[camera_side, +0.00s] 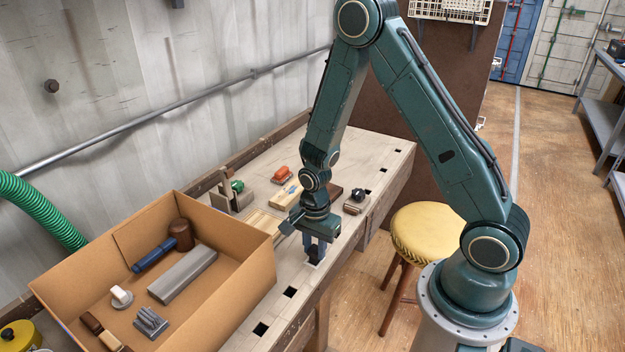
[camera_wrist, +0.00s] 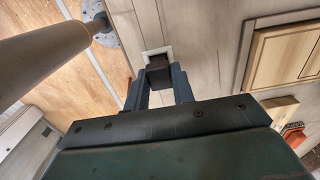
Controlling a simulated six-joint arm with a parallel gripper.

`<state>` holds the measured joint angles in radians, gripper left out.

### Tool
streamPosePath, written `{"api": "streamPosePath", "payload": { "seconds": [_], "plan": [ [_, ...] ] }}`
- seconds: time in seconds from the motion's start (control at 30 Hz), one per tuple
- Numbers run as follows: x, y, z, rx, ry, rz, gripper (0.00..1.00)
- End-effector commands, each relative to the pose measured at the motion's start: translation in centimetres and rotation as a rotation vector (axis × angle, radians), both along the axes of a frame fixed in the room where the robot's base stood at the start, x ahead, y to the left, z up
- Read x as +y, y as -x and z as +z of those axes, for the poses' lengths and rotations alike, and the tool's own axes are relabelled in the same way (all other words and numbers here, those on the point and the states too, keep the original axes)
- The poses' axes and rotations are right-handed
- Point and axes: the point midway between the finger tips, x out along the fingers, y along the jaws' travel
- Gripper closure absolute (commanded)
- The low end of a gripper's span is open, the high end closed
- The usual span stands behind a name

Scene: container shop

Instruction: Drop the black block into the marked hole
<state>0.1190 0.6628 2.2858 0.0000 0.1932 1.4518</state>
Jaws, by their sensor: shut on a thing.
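My gripper (camera_side: 316,247) points down over the workbench and is shut on the black block (camera_side: 315,256). In the wrist view the block (camera_wrist: 158,71) sits between the two fingertips of the gripper (camera_wrist: 158,82). The marked hole, a square with a white border (camera_wrist: 147,53), shows just beyond the block in that view. The block covers part of the hole. In the side view the block hides most of this spot, so I cannot tell whether the block's lower end is above the hole or inside it.
Plain square holes (camera_side: 290,292) run along the bench's front edge. A cardboard box (camera_side: 262,285) with a mallet and other items stands left. A wooden panel (camera_wrist: 285,55), an orange-topped tool (camera_side: 282,174) and other tools lie behind the gripper. A yellow stool (camera_side: 428,230) stands in front.

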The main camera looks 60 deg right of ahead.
Motion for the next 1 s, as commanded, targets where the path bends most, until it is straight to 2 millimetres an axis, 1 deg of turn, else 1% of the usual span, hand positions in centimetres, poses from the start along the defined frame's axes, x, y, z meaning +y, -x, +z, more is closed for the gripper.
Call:
{"api": "streamPosePath", "payload": {
  "seconds": [1.0],
  "plan": [
    [0.00, -0.01, -1.06, 0.000, 0.000, 0.000, 0.95]
  ]
}}
